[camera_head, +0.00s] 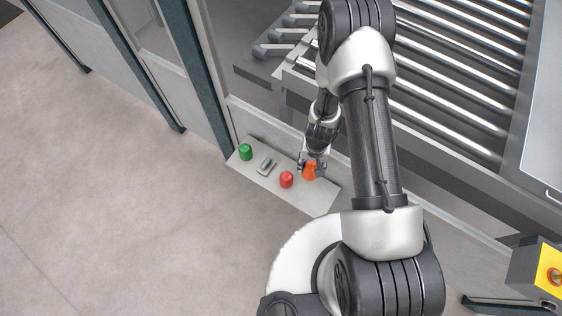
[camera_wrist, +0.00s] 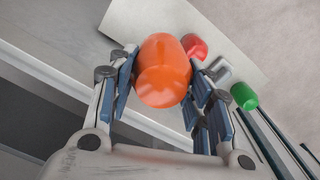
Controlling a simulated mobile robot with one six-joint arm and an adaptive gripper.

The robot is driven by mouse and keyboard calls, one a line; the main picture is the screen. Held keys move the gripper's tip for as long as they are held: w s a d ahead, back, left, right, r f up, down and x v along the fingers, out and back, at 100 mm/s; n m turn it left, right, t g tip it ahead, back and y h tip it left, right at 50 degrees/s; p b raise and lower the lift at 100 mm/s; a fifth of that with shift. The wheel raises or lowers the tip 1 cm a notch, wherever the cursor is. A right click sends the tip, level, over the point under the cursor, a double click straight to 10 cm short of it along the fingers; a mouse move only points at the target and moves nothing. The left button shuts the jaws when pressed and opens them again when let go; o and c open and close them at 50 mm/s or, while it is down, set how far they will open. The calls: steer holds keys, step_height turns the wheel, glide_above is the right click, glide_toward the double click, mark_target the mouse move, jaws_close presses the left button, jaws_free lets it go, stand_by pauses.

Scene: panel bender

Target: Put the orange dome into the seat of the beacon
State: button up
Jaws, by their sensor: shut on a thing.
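The orange dome (camera_wrist: 163,72) is between the fingers of my gripper (camera_wrist: 160,88), which is shut on it. In the head view the orange dome (camera_head: 309,171) shows at the tip of my gripper (camera_head: 312,168), over the right part of a light shelf. A grey metal piece (camera_head: 266,165) lies on the shelf between a green dome and a red dome; I cannot tell if it is the beacon's seat. Whether the orange dome touches the shelf is hidden.
The light shelf (camera_head: 318,200) carries a green dome (camera_head: 246,152) and a red dome (camera_head: 287,180), the red one close to my gripper's left. A roller conveyor (camera_head: 455,80) lies behind. A yellow box with a red button (camera_head: 549,275) is at the right edge. Open floor lies left.

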steer(key=shift+w, duration=0.2)
steer(key=shift+w+f+b, duration=0.1)
steer(key=shift+f+b, duration=0.2)
steer(key=shift+b, duration=0.1)
steer(key=f+b, duration=1.9)
steer(key=shift+s, duration=0.2)
steer(key=shift+f, duration=0.1)
steer(key=shift+f+b, duration=0.2)
steer(key=shift+b, duration=0.15)
steer(key=o, duration=1)
steer(key=shift+r, duration=0.1)
steer(key=shift+o, duration=0.2)
